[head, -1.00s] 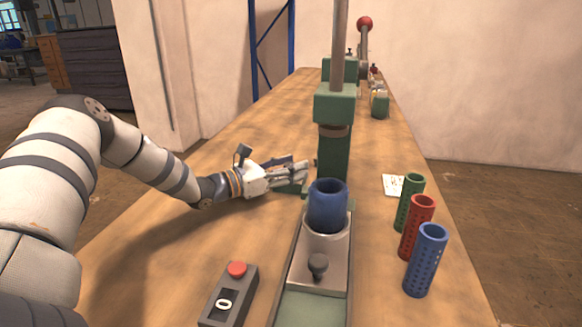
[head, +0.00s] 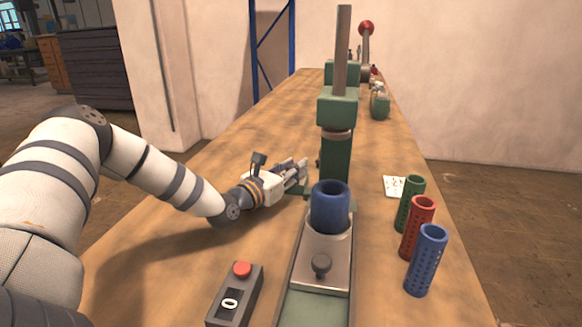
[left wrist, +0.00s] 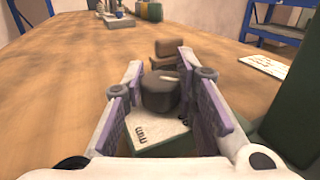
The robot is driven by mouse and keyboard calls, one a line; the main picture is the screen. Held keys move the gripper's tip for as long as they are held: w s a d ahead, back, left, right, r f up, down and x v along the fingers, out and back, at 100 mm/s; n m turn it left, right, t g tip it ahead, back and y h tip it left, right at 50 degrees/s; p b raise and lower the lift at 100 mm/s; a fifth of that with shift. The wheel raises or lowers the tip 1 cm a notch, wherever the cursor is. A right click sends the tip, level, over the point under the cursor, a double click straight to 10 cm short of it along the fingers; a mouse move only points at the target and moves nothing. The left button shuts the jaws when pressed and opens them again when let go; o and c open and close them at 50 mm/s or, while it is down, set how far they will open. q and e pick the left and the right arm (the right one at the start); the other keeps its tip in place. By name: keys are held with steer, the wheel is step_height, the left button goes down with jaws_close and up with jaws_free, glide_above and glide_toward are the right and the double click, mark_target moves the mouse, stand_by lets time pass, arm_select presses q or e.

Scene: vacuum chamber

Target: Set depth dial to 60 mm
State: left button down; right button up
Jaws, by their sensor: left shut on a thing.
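The depth dial (left wrist: 160,92) is a dark round knob with a light pointer mark on top. It stands on a pale plate (left wrist: 158,134) printed with "mm"; the scale value at the pointer cannot be read. My left gripper (head: 303,172) is beside the base of the green press (head: 336,112), and its fingers are shut on the dial, one on each side in the left wrist view. In the head view the gripper hides the dial. My right gripper is not in view.
A blue cylinder (head: 330,207) sits in the metal holder below the press. A counter box (head: 235,294) with a red button shows 0. Green (head: 410,204), red (head: 418,228) and blue (head: 426,260) perforated sleeves stand at right by a white card (head: 394,187). The table at left is mostly clear.

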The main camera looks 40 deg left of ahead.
arm_select(q)
steer(key=y, duration=0.1)
steer(key=n+y, duration=0.1)
steer(key=shift+d+f+n+y, duration=0.1)
steer(key=shift+d+n+y, duration=0.05)
steer(key=shift+n+y, duration=0.15)
steer(key=shift+f+n+g+y, duration=0.15)
steer(key=shift+n+g+y, duration=0.45)
steer(key=shift+y, duration=0.4)
steer(key=shift+f+n+g+y+b, duration=0.1)
steer(key=shift+n+g+y+b, duration=0.25)
steer(key=shift+n+y, duration=0.55)
steer(key=shift+y, duration=0.4)
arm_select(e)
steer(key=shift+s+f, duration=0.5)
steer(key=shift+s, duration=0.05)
arm_select(q)
steer(key=shift+r, duration=0.25)
steer(key=c, duration=1.3)
jaws_free()
steer(key=shift+r, duration=0.15)
